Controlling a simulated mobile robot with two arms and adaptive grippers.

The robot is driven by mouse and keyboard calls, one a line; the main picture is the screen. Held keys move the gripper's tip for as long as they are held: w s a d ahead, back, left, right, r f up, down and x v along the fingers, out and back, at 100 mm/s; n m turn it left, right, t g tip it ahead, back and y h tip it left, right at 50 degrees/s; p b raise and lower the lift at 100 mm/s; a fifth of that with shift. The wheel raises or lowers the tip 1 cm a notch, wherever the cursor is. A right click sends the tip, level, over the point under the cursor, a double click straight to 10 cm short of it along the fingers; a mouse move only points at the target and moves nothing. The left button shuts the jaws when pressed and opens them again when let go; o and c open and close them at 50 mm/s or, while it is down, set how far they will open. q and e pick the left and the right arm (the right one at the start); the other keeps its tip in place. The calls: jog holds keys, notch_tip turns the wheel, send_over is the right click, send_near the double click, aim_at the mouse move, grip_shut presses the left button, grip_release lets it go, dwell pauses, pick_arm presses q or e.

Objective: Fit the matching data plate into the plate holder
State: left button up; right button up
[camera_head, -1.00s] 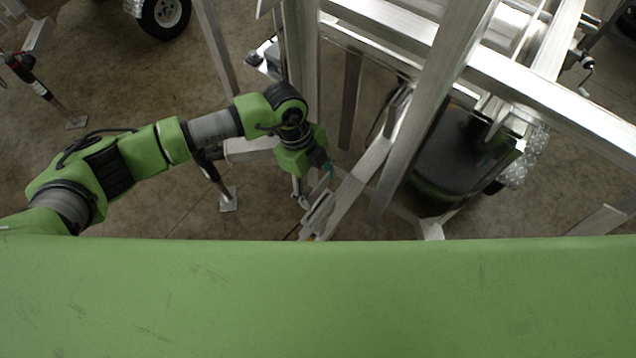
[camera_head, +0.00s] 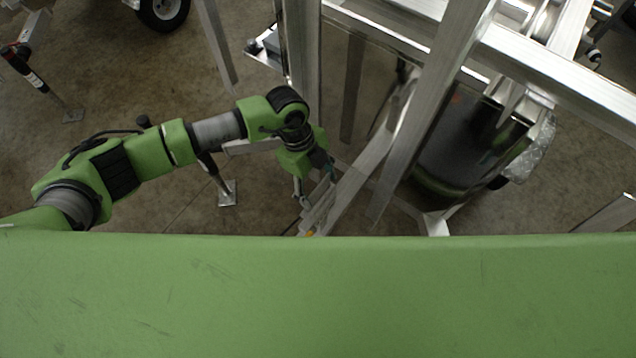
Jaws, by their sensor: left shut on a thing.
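My left arm comes in from the left, and its gripper (camera_head: 307,198) points down beside the slanted aluminium beam of a trailer frame. The gripper is small in view and partly hidden by its own wrist. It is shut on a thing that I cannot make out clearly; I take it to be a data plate. A small yellow-orange spot (camera_head: 309,233) shows just below the fingers, at the edge of my green body. I cannot make out the plate holder. My right gripper is not in view.
Aluminium trailer beams (camera_head: 440,95) stand close on the right of my left gripper. A dark, glossy panel (camera_head: 465,145) lies behind them. A jack leg with a foot plate (camera_head: 227,193) stands left of the gripper. Bare concrete floor (camera_head: 150,85) shows at the upper left.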

aim_at(318, 193)
pick_arm(q)
jog(key=shift+p, duration=0.5)
dwell(1.2)
jog(key=shift+f+b, duration=1.45)
jog(key=shift+f, duration=0.65)
jog(key=o, duration=1.3)
jog(key=v, duration=1.2)
jog(key=shift+s+f, duration=0.1)
